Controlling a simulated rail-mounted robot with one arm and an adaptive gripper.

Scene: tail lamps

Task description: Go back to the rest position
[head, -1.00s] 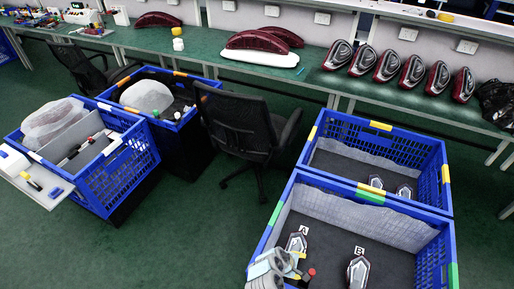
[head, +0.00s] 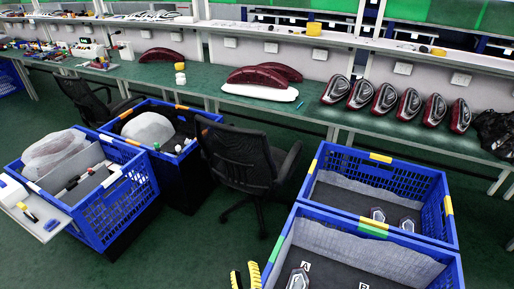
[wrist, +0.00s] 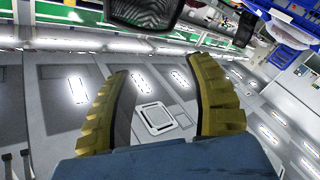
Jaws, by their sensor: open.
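My gripper (head: 245,275) shows at the bottom edge of the head view, just left of the near right blue crate (head: 280,247). Its two yellow ribbed fingers point upward and stand apart. In the wrist view my gripper (wrist: 157,85) is open, with nothing between its fingers. The wrist camera faces the ceiling lights and a ceiling panel. The arm behind the fingers is cut off by the head view's edge.
The near crate holds a lamp (head: 297,280) beside an "A" label. The far right crate (head: 385,167) holds two small lamps. An office chair (head: 237,160) stands left of them. Several red tail lamps (head: 384,100) line the bench. Green floor (head: 190,250) is clear in front.

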